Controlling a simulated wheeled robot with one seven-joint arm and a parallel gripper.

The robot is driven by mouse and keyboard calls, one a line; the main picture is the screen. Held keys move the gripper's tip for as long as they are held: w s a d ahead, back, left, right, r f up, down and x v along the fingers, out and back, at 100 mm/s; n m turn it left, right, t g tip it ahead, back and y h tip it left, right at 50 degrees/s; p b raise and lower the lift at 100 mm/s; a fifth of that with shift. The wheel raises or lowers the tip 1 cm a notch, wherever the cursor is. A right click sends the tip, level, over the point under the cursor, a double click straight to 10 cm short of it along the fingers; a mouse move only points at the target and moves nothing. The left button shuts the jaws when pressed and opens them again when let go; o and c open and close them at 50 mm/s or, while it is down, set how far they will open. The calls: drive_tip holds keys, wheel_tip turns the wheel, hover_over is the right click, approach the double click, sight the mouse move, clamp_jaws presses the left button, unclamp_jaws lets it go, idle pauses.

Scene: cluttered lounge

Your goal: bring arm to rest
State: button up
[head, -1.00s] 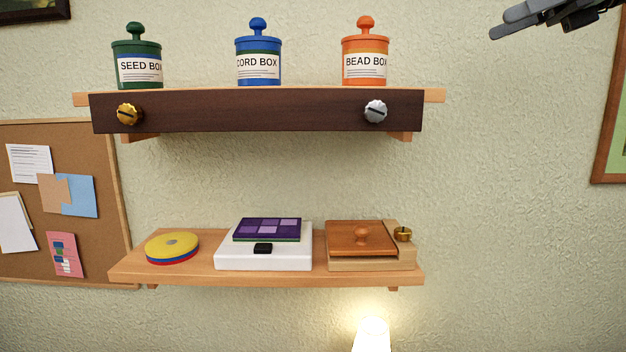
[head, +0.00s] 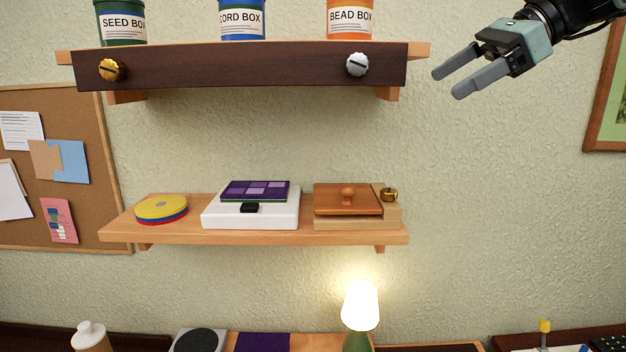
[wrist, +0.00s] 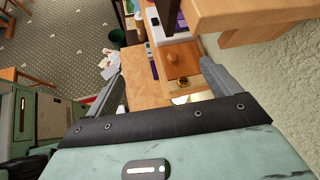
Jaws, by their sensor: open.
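My gripper (head: 452,77) is at the upper right in the head view, in front of the wall and just right of the upper shelf. Its two grey fingers are apart, with nothing between them, and point left. In the wrist view my gripper (wrist: 172,85) also shows with its fingers spread. The lower shelf and its wooden box show beyond the fingers there, and the gripper touches neither.
The upper shelf (head: 235,68) holds SEED, CORD and BEAD boxes. The lower shelf (head: 120,232) holds coloured discs (head: 161,209), a white case (head: 250,217) and a wooden box (head: 347,205). A lit lamp (head: 360,306) stands below.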

drive_tip(key=s+a+f+n+g+h+b, duration=0.1)
drive_tip(key=s+a+f+n+h+b, duration=0.2)
drive_tip(key=f, duration=0.6)
drive_tip(key=s+a+f+n+g, duration=0.1)
drive_tip(key=s+a+f+n, duration=0.3)
drive_tip(key=s+f, duration=0.3)
drive_tip(key=s+a+f+n+g+h+b, duration=0.1)
drive_tip(key=s+a+f+n+h+b, duration=0.2)
drive_tip(key=f, duration=0.7)
drive_tip(key=s+d+f+n+h+b, duration=0.2)
drive_tip(key=s+f+n+h+b, duration=0.1)
drive_tip(key=s+f+n, duration=1.2)
wheel_tip(320, 180, down, 2)
drive_tip(key=shift+d+f+n+h, duration=0.15)
drive_tip(key=shift+n+h, duration=0.15)
drive_tip(key=shift+h, duration=0.2)
